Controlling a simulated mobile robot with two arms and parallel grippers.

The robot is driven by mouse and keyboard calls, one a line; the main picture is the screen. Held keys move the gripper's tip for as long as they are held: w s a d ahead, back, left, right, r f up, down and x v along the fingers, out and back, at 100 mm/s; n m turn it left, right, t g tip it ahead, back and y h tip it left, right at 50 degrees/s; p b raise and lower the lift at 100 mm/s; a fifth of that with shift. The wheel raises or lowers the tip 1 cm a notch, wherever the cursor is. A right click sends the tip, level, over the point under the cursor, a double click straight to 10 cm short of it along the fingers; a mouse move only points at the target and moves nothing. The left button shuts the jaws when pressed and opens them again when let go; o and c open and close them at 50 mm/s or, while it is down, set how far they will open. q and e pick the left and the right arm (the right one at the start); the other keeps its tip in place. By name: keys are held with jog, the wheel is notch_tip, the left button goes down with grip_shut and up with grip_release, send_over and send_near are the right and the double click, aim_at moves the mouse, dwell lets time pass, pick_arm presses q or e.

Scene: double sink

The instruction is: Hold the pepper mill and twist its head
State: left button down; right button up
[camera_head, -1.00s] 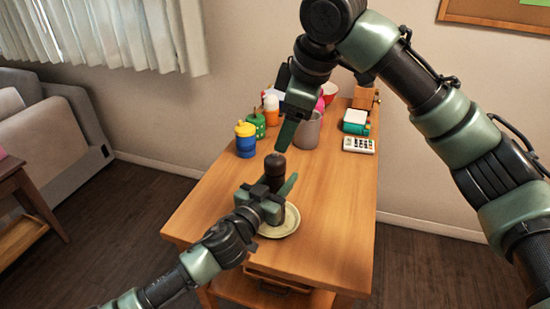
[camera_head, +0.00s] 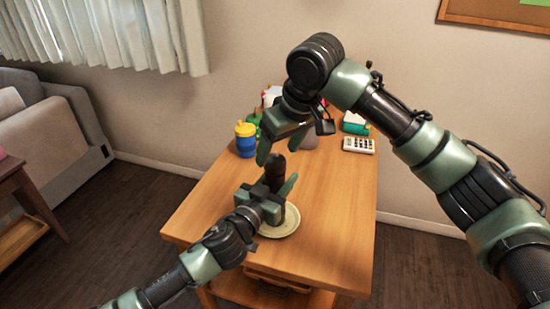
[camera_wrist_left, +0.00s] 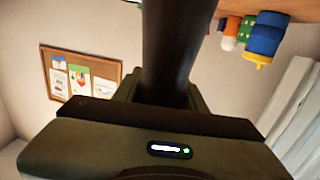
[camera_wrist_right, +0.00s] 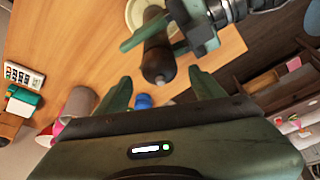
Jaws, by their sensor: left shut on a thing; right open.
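The dark brown pepper mill (camera_head: 275,168) stands upright over the pale plate (camera_head: 284,222) on the wooden table. My left gripper (camera_head: 278,190) is shut around the mill's body. In the left wrist view the mill (camera_wrist_left: 180,50) rises between the fingers. My right gripper (camera_head: 280,146) is open and empty, above and just behind the mill's head. In the right wrist view the mill (camera_wrist_right: 157,55) lies ahead of the open right fingers (camera_wrist_right: 155,92), with its head toward them. I cannot tell whether the mill's base touches the plate.
A blue and yellow cup (camera_head: 245,140) stands at the table's left edge. A calculator (camera_head: 358,145) and a green-and-white box (camera_head: 355,123) are at the back right. A grey container (camera_wrist_right: 80,101) is partly hidden by my right arm. The table's right front is clear.

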aim_at(274, 157)
jog(key=shift+x, duration=1.9)
jog(key=c, duration=1.4)
jog(key=m+h, duration=0.1)
jog(key=m, duration=0.2)
jog(key=shift+a, duration=0.1)
jog(key=m, duration=0.2)
jog(key=m+h, duration=0.1)
jog(key=m, duration=0.1)
jog(key=shift+t+h, duration=0.3)
jog(key=shift+t, duration=0.1)
jog(key=m+h, duration=0.1)
jog(key=m, duration=0.3)
jog(key=shift+m+h, duration=0.4)
jog(key=shift+m+g+h, duration=0.5)
jog(key=shift+m, duration=1.2)
